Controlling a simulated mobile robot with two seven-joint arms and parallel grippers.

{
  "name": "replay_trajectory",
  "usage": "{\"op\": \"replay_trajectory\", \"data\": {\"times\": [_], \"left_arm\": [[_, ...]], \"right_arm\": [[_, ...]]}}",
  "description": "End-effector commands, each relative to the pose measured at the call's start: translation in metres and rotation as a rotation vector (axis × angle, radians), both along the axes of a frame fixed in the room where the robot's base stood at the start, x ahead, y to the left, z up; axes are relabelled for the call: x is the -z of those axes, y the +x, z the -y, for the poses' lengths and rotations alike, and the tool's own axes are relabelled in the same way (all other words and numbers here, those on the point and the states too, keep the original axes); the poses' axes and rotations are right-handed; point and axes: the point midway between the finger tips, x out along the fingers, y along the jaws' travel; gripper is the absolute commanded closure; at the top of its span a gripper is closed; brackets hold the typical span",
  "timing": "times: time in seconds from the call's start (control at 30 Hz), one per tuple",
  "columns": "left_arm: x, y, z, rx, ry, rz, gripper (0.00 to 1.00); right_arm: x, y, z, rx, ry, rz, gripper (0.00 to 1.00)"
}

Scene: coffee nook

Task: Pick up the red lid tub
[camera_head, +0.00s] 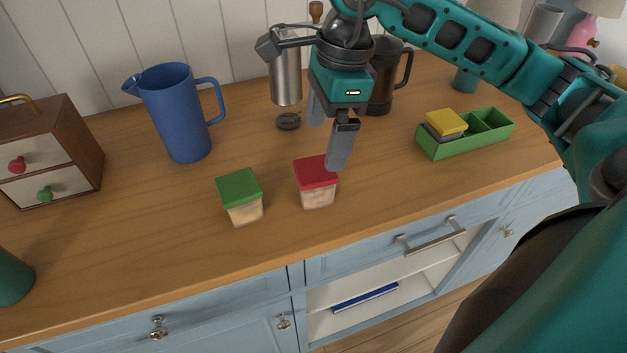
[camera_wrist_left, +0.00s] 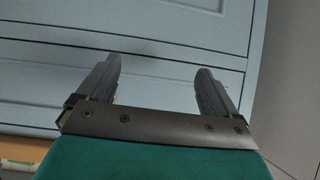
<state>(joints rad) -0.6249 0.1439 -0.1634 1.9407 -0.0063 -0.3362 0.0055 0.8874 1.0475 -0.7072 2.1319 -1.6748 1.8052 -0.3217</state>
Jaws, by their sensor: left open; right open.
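The red lid tub (camera_head: 316,184) stands upright on the wooden counter in the head view, its lid red and its body clear with tan contents. My right gripper (camera_head: 327,138) is open and empty, pointing down just above and behind the tub. One finger overlaps the right edge of the red lid in the picture; I cannot tell whether it touches. My left gripper (camera_wrist_left: 157,88) is open and empty in the left wrist view, in front of blue cabinet fronts.
A green lid tub (camera_head: 240,196) stands just left of the red one. A blue pitcher (camera_head: 178,112), a dark round object (camera_head: 288,121) and a steel cylinder (camera_head: 286,80) stand behind. A green divided tray (camera_head: 466,146) with a yellow block is at right.

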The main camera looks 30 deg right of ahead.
Motion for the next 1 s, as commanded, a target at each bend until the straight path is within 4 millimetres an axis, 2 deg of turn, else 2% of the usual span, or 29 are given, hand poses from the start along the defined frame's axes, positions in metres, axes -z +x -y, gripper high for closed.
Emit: {"op": "replay_trajectory", "data": {"times": [0.27,0.5,0.8,1.0], "left_arm": [[0.0,0.0,0.0,0.001,-0.001,0.0,0.07],[-0.001,0.0,0.0,0.0,-0.001,0.0,0.07],[0.0,0.0,0.0,-0.001,-0.001,0.0,0.07],[0.0,0.0,0.0,-0.001,-0.001,0.0,0.07]], "right_arm": [[0.023,-0.001,-0.006,-0.001,0.001,-0.003,0.06],[0.057,-0.001,-0.015,-0.001,0.002,-0.003,0.06],[0.063,0.0,-0.016,0.0,0.002,0.001,0.06],[0.063,0.0,-0.016,0.0,0.002,0.001,0.23]]}}
